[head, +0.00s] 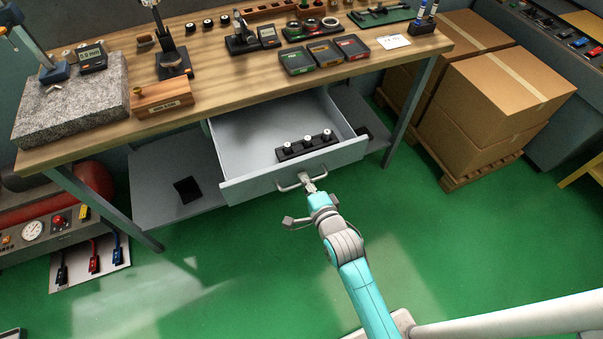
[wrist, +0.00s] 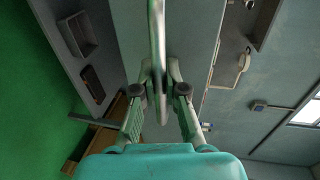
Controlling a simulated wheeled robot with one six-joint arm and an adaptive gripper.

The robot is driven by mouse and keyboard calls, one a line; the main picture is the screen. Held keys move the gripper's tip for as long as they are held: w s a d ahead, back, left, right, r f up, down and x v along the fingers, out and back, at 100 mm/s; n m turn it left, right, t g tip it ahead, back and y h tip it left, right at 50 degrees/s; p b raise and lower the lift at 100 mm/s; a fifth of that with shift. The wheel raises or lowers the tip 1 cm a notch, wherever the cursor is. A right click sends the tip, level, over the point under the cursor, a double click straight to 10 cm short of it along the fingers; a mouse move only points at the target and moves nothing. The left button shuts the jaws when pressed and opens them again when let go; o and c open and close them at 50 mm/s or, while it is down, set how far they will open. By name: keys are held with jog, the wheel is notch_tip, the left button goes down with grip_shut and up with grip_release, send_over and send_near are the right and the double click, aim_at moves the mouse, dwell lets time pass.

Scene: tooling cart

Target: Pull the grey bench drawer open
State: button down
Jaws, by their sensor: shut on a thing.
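The grey bench drawer (head: 240,187) is pulled out from under the wooden-topped workbench in the head view, with its inside showing. A black holder (head: 306,147) with several light-topped pieces lies inside it, towards the front right. The drawer's bar handle (head: 290,186) is on its front face. My gripper (head: 308,185) is at the right part of the handle, shut on it. In the wrist view the handle (wrist: 157,40) runs up from between the fingertips of my gripper (wrist: 157,85).
The workbench (head: 110,133) carries gauges, trays and a granite block (head: 75,100). Cardboard boxes (head: 510,85) stand on a pallet at the right. A bench leg (head: 410,110) stands right of the drawer. The green floor (head: 230,260) in front is largely clear.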

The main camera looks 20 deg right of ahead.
jog(key=shift+s, duration=0.1)
jog(key=c, duration=1.2)
grip_release()
jog(key=v, duration=1.2)
